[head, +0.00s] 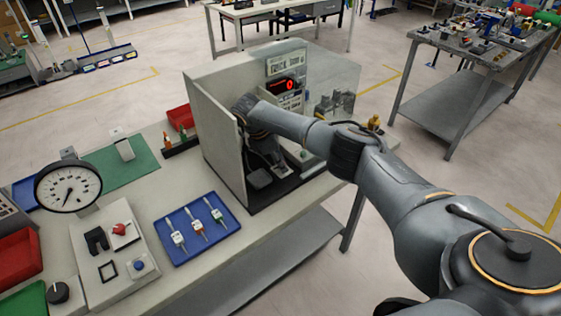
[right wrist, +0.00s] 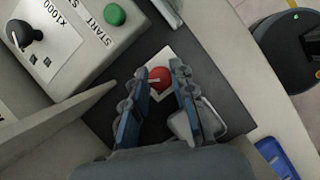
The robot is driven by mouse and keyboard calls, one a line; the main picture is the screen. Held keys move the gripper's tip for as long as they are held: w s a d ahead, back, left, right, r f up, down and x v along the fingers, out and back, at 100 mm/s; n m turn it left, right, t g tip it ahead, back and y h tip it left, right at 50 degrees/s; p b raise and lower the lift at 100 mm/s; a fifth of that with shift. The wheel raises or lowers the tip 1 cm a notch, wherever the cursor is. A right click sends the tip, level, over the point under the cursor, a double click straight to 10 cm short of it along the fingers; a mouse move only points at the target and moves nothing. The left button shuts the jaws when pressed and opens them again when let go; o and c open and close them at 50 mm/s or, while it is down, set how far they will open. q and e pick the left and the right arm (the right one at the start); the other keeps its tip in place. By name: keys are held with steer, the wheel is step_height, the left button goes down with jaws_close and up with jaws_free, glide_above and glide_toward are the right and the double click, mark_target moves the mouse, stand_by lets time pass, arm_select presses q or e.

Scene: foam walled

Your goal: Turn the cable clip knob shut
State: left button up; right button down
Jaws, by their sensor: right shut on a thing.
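The cable clip knob (right wrist: 159,80) is a round red knob with a pale pointer line, on a small white plate on a dark base in the right wrist view. My right gripper (right wrist: 162,73) has one finger on each side of the knob and is shut on it. In the head view my right arm reaches into the walled booth (head: 217,145), with the gripper (head: 268,163) pointing down inside. The knob cannot be made out there, behind the gripper. My left gripper is not in view.
In the right wrist view, a grey box (right wrist: 75,50) with a black knob and green START button stands at upper left. A dark round object (right wrist: 285,55) is at right. The booth's pale walls close in around my arm. A blue tray (head: 187,246) lies outside, left.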

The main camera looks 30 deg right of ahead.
steer(key=m+g+b, duration=0.1)
steer(key=m, duration=0.1)
steer(key=shift+w+f+m+y, duration=0.1)
steer(key=shift+m+y, duration=0.2)
steer(key=shift+m, duration=0.1)
steer(key=c, duration=1.1)
jaws_free()
steer(key=v, duration=1.2)
